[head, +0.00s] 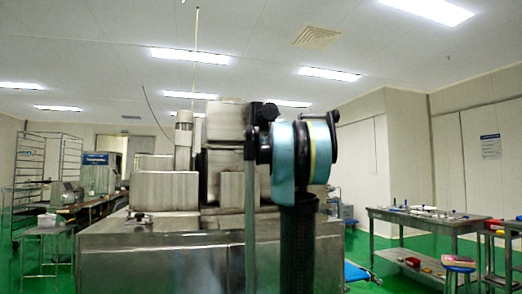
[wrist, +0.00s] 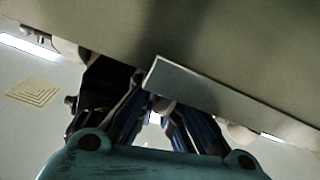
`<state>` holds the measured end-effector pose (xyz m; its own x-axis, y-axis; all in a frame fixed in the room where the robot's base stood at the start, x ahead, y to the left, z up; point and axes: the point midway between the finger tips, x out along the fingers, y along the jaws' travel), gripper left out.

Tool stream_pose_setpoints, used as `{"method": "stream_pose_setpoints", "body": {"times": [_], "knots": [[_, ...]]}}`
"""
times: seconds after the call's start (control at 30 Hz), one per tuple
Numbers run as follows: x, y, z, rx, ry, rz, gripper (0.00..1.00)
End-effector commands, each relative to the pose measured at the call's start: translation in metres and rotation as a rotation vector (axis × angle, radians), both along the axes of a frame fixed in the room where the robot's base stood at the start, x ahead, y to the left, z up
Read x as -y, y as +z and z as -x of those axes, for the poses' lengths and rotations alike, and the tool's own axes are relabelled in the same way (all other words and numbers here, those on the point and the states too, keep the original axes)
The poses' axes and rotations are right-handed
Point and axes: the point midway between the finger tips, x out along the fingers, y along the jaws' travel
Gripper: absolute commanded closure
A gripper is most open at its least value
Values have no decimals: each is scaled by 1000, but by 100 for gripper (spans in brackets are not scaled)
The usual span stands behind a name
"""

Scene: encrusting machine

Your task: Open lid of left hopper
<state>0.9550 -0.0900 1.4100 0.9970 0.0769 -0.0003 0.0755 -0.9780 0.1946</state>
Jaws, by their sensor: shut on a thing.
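The steel encrusting machine (head: 160,240) stands in front of me in the head view, with box-shaped metal parts on top, one at the left (head: 165,190). I cannot tell for sure which part is the left hopper. My arm's blue joint and dark link cover the machine's right part, and the head view does not show my fingers clearly. In the wrist view, a grey metal panel (wrist: 230,50), apparently the lid, spans the top, with a folded lip along its lower edge. My gripper (wrist: 155,103) reaches up to this lip and is shut on it; the exact contact is dark and partly hidden.
A wire rack (head: 42,165) and a table with equipment (head: 65,205) are at the left.

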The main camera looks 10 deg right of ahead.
Motion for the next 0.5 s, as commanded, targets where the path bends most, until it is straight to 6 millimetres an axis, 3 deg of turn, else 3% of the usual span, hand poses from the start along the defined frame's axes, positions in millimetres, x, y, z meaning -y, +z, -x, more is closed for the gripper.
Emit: {"method": "stream_pose_setpoints", "body": {"times": [0.13,0.2,0.27,0.5], "knots": [[1,-3,1,0,-1,4,100],[1,-3,1,-1,-1,4,80],[1,-4,2,-1,-1,4,70],[2,-2,1,0,-2,2,70]]}}
